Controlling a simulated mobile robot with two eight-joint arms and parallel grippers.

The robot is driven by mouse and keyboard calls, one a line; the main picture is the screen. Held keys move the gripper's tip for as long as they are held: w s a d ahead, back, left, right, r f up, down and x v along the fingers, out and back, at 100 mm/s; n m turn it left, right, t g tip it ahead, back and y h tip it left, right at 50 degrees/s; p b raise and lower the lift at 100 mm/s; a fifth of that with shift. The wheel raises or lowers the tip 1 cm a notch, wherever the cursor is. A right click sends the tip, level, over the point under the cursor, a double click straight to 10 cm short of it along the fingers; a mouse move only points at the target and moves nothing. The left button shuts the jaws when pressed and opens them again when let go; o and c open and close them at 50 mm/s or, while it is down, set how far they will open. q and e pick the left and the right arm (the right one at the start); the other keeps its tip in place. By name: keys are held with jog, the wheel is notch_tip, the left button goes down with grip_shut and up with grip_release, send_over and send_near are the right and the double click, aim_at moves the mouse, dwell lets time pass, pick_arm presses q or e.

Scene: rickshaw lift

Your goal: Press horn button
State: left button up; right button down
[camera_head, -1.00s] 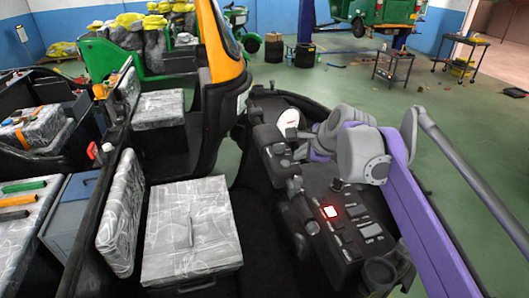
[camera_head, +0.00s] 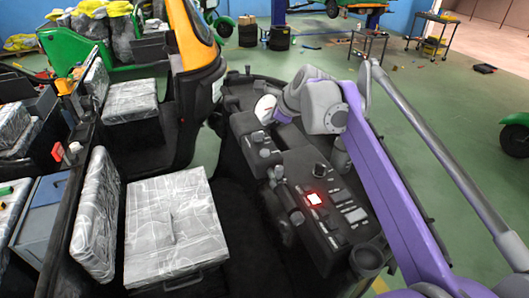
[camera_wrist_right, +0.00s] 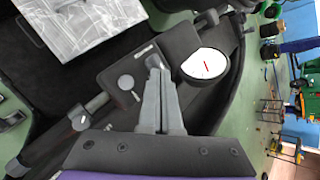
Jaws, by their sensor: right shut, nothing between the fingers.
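I cannot tell which control is the horn button. My right arm reaches over the far part of the dashboard, beyond the lit button. My right gripper (camera_wrist_right: 155,64) is shut and empty in the right wrist view. Its tips are over the panel, between a round grey knob (camera_wrist_right: 125,82) and a white dial (camera_wrist_right: 206,66). I cannot tell whether the tips touch the panel. My left gripper is not in view.
A plastic-wrapped seat (camera_head: 172,225) is left of the dashboard. A grey lever and stalk (camera_head: 287,200) lie along the dashboard's left side. A round cup-like holder (camera_head: 367,260) is at its near end. Open green floor lies to the right.

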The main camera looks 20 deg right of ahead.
jog(key=b, duration=0.4)
send_over(268, 153)
notch_tip(268, 153, down, 7)
jog(key=shift+s, duration=0.1)
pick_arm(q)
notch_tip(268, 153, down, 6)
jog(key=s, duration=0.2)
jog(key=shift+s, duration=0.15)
pick_arm(e)
jog(key=shift+f, duration=0.45)
dwell(0.7)
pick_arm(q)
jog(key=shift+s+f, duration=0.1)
pick_arm(e)
jog(key=shift+f, duration=0.4)
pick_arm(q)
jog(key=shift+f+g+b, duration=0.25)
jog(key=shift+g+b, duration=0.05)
pick_arm(e)
jog(key=shift+f, duration=0.5)
jog(key=shift+r, duration=0.1)
dwell(0.3)
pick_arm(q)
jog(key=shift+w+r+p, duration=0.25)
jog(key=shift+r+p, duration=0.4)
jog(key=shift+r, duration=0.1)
pick_arm(e)
jog(key=shift+r, duration=0.8)
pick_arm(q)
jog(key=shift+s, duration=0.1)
